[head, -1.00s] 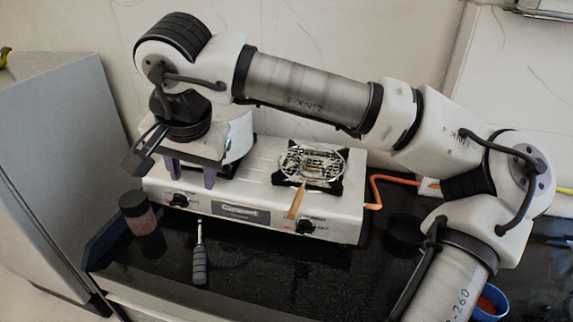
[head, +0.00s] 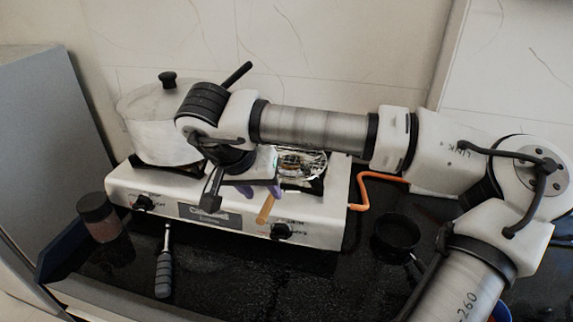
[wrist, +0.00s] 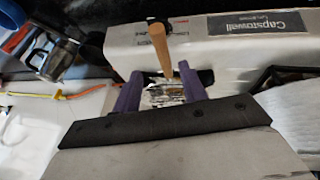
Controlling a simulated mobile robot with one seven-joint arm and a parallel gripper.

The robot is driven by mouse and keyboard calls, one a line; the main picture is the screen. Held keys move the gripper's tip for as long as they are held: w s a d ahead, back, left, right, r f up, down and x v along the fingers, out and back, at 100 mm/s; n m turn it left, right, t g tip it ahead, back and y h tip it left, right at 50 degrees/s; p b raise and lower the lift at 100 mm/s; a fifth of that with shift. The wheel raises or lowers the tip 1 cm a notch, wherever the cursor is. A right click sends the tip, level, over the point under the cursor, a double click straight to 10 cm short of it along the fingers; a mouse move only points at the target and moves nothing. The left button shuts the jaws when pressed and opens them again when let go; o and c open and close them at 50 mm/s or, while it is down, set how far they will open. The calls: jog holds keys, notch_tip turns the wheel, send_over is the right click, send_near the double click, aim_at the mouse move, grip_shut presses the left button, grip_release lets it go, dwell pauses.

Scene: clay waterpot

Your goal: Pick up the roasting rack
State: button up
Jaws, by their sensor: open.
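The roasting rack (head: 302,165) is a round wire grid with a wooden handle (head: 265,209). It rests on the right burner of the stove, its handle pointing toward the stove's front edge. My gripper and wrist hide its left part in the head view. My gripper (head: 258,190) has purple fingers and is open, beside and over the rack's left side near the handle. In the wrist view, the handle (wrist: 163,48) and some wire grid (wrist: 165,97) show between the spread fingers of the gripper (wrist: 161,78). I cannot tell whether they touch.
A silver pot (head: 150,135) with a black lid knob stands on the left burner of the white stove (head: 150,185). An orange hose (head: 362,190) runs from its right side. On the black counter are a dark-lidded jar (head: 100,218), a grey-handled tool (head: 164,272) and a black pan (head: 397,238).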

aim_at(267, 201)
jog(key=p+x, duration=0.1)
jog(key=x, duration=0.1)
jog(key=p+x, duration=0.1)
jog(key=x, duration=0.2)
jog(key=shift+w+a+f, duration=0.15)
jog(key=shift+w, duration=0.35)
jog(key=shift+f, duration=0.2)
jog(key=shift+f+b, duration=0.2)
jog(key=shift+b, duration=0.3)
grip_shut()
dwell(0.3)
